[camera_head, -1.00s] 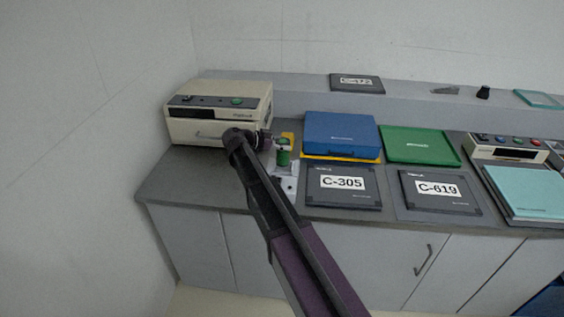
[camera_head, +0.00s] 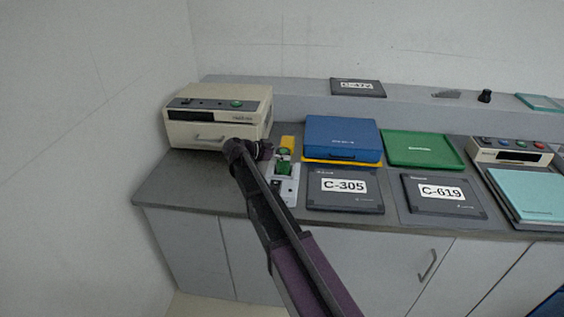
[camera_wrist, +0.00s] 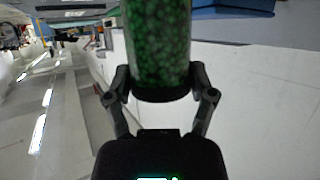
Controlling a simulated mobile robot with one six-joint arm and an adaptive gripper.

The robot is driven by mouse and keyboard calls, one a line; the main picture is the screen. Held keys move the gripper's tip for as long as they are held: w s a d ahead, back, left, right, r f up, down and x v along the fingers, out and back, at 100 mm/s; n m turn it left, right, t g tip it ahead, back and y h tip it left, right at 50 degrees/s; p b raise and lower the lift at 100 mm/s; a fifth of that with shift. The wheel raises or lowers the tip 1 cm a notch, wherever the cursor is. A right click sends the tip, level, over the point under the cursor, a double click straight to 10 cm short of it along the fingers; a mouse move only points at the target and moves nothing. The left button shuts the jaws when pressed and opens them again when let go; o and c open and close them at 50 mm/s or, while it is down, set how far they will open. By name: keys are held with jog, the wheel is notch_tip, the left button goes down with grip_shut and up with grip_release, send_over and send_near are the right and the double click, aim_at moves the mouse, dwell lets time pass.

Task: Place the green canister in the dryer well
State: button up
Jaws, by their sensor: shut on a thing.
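The green canister shows large in the wrist view (camera_wrist: 158,45), a clear cylinder of green beads with a dark end. My gripper (camera_wrist: 158,88) is shut on it, one finger on each side near that dark end. I cannot make out a dryer well.
A blue case (camera_head: 342,136), a green tray (camera_head: 421,148) and dark covers marked C-305 (camera_head: 344,188) and C-619 (camera_head: 440,193) lie to the right. Another beige device (camera_head: 510,151) stands far right. Bare counter (camera_head: 185,180) lies in front of the left box.

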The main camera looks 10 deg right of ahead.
jog(key=shift+f+b, duration=0.75)
jog(key=shift+f, duration=0.3)
jog(key=shift+f, duration=0.1)
jog(key=o, duration=1.2)
jog(key=shift+a+r, duration=0.1)
jog(key=shift+r, duration=0.15)
jog(key=shift+s+a+r+p, duration=0.15)
jog(key=shift+a+p, duration=0.15)
jog(key=shift+a, duration=0.05)
jog(key=p+v, duration=0.4)
jog(key=v, duration=0.7)
